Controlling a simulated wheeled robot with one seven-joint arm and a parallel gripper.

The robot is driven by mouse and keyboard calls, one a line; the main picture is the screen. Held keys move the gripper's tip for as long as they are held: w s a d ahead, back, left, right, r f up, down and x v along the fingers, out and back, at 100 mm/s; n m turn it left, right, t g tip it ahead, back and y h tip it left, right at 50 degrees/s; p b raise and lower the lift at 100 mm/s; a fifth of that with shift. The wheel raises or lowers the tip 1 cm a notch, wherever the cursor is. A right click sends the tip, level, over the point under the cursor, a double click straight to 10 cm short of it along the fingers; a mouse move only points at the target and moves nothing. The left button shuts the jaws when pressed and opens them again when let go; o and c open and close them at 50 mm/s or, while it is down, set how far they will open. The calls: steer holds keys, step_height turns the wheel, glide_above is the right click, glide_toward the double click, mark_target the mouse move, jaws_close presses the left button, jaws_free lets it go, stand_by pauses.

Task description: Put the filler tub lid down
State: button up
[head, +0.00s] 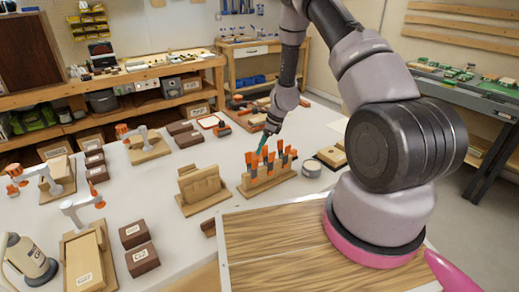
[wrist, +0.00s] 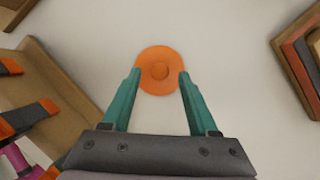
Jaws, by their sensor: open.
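The filler tub lid is an orange disc with a small raised centre (wrist: 159,68). It appears to lie flat on the pale bench top in the wrist view. My gripper (wrist: 160,77) is open, its two teal fingers on either side of the lid, the tips overlapping its edges in the picture. Whether they touch it cannot be told. In the head view my gripper (head: 264,145) points down behind the rack of orange-handled tools, and the lid cannot be made out there.
The wooden tool rack (head: 265,185) with several orange-handled tools stands close to my gripper. A wooden block holder (head: 202,187) is left of it. A wooden-edged tray (wrist: 292,62) lies at the right in the wrist view. Bare bench top surrounds the lid.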

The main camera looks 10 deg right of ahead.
steer(key=s+d+r+n+t, duration=0.1)
steer(key=s+r+n, duration=0.2)
steer(key=r, duration=0.9)
steer(key=s+r+n, duration=0.3)
steer(key=s+r, duration=0.1)
steer(key=r, duration=0.8)
steer(key=s+d+r+n+t, duration=0.1)
steer(key=s+r+n, duration=0.15)
steer(key=r, duration=0.85)
steer(key=s+d+r+n+t+h, duration=0.1)
steer(key=s+r+n, duration=0.4)
steer(key=s, duration=0.6)
steer(key=s+d+r+n+t+h, duration=0.1)
steer(key=s+r+n+t, duration=0.1)
steer(key=s+r+n, duration=0.3)
steer(key=s+r, duration=0.3)
steer(key=s, duration=0.3)
steer(key=shift+d+r, duration=0.2)
steer(key=shift+d, duration=0.1)
